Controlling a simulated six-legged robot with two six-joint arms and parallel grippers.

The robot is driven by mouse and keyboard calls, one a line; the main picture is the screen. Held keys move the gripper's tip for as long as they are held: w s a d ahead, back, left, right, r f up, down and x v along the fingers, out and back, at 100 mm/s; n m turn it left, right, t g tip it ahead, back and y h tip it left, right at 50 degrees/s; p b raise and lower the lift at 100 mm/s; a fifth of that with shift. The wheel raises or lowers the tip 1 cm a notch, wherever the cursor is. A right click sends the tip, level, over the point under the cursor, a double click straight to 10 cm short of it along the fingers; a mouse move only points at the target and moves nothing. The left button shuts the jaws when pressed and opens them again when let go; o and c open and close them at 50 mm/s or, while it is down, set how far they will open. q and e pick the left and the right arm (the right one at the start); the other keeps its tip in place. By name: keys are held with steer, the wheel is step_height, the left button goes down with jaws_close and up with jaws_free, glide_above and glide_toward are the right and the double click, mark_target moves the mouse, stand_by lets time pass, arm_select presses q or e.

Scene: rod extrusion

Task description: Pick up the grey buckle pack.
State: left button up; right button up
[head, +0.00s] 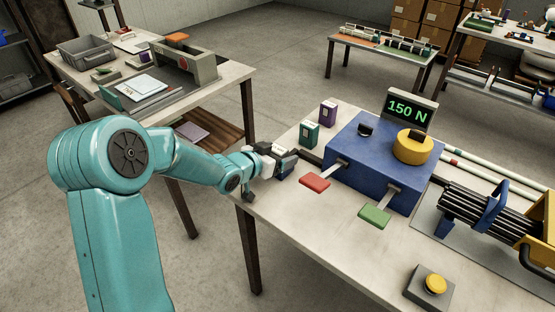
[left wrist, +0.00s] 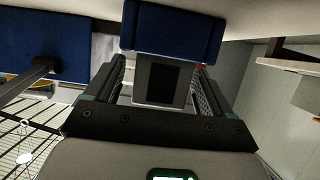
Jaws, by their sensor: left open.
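My left gripper (head: 288,162) is at the left edge of the white bench, beside the blue machine. In the left wrist view its two fingers stand apart, one on each side of a grey block with a dark square face (left wrist: 165,82), which looks like the grey buckle pack. The gripper is open, and I cannot tell whether either finger touches the block. A dark blue block (left wrist: 172,28) shows just beyond it. In the head view the gripper hides the grey pack, or it cannot be told apart there. My right gripper is not in view.
The blue machine (head: 350,150) has a red paddle (head: 315,182), a green paddle (head: 374,215) and a display (head: 407,108) reading 150 N. Green (head: 309,136) and purple (head: 328,113) packs stand behind the gripper. A yellow button (head: 435,284) sits at the front.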

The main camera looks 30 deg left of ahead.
arm_select(q)
steer(key=shift+f, duration=0.1)
steer(key=c, duration=1.2)
